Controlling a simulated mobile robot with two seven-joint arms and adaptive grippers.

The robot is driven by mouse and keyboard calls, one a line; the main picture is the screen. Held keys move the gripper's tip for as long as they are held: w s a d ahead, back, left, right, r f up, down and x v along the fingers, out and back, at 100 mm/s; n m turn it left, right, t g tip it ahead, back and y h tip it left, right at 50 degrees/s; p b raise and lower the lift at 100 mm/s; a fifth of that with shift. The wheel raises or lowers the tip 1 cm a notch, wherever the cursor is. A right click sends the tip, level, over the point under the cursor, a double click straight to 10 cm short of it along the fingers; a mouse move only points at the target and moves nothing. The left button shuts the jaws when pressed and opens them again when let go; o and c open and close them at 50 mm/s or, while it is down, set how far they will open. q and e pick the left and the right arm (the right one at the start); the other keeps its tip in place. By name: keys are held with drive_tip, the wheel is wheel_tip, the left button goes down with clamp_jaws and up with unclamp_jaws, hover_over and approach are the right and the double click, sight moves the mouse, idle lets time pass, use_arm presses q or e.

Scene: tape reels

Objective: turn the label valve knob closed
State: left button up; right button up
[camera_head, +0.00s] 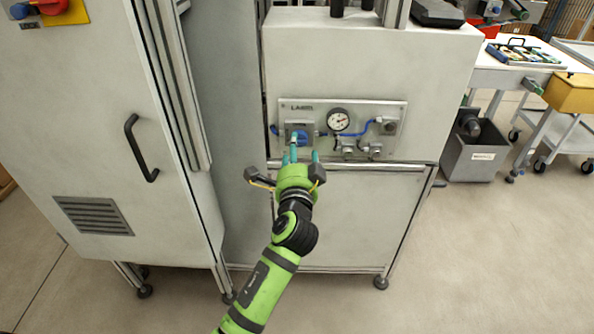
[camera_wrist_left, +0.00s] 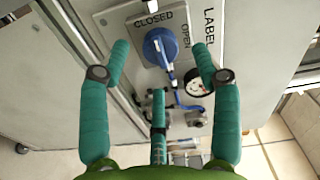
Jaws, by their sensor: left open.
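The label valve knob (camera_head: 299,136) is blue and sits on a light plate at the left of the LABEL panel (camera_head: 390,106). In the left wrist view the knob (camera_wrist_left: 158,46) shows beyond my fingers, with the word CLOSED above it and OPEN to its right. I cannot tell exactly which word it points to. My left gripper (camera_head: 303,155) is in front of the panel, just below the knob in the head view. Its teal fingers (camera_wrist_left: 161,62) are spread and empty, with a gap to the knob. My right gripper is not in view.
A round gauge (camera_head: 338,120) and a blue hose (camera_head: 366,127) are right of the knob, with metal fittings (camera_head: 362,149) below. A tall cabinet (camera_head: 80,120) with a black handle stands close on the left. A grey bin (camera_head: 474,150) stands on the right; open floor is in front.

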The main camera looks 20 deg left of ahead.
use_arm(q)
drive_tip(key=v, duration=0.9)
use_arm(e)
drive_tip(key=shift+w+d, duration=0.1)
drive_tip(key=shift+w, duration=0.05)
use_arm(q)
drive_tip(key=shift+r, duration=0.1)
